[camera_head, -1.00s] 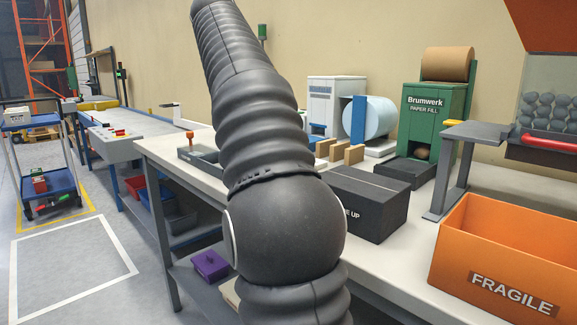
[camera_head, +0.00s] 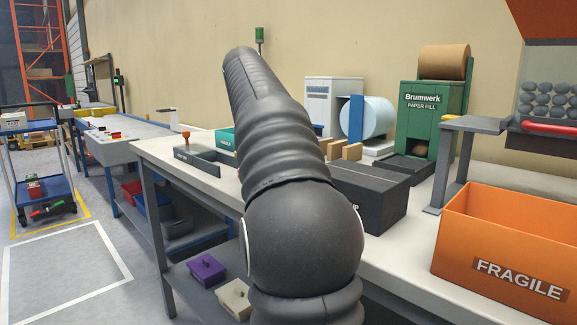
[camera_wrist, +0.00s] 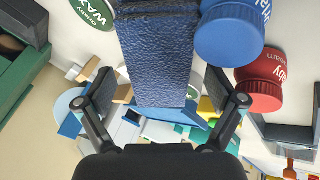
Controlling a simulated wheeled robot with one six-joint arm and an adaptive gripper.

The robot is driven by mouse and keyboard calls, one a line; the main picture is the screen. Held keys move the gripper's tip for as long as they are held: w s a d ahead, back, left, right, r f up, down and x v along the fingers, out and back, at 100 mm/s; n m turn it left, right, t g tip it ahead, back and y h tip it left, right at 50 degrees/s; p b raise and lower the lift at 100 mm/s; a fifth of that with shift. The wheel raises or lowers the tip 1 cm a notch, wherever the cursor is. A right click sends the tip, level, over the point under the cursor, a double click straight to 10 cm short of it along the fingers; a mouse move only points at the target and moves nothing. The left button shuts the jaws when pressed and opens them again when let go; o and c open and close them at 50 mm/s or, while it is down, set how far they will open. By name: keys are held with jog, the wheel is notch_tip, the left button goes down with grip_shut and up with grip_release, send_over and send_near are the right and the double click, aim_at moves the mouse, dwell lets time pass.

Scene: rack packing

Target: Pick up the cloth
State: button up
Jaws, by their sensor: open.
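A blue, rough-textured slab-like piece, which looks like the cloth (camera_wrist: 155,55), fills the upper middle of the wrist view. Its near end lies between the two fingers of my gripper (camera_wrist: 160,84). The fingers are apart, with a gap on each side of the blue piece, and do not grip it. In the head view my arm hides the gripper, and I cannot make out the cloth there.
In the wrist view a blue lidded jar (camera_wrist: 230,35) and a red jar (camera_wrist: 260,85) stand close right of the cloth; a green-and-white "WAX" lid (camera_wrist: 92,12) is at its left. A black box (camera_head: 368,195) and an orange FRAGILE crate (camera_head: 480,268) stand on the bench (camera_head: 400,262).

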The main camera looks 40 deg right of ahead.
jog(key=shift+d+f, duration=0.15)
jog(key=shift+f, duration=0.1)
jog(key=c, duration=1.4)
jog(key=shift+o, duration=0.2)
jog(key=shift+r+p, duration=0.3)
jog(key=shift+r, duration=0.25)
notch_tip(320, 180, up, 4)
jog(key=shift+f+p, duration=0.15)
jog(key=shift+p, duration=0.6)
jog(key=s+d+r+p, duration=0.1)
jog(key=s+d+r, duration=0.4)
jog(key=s, duration=0.5)
jog(key=shift+s+r, duration=0.3)
jog(key=shift+r, duration=0.35)
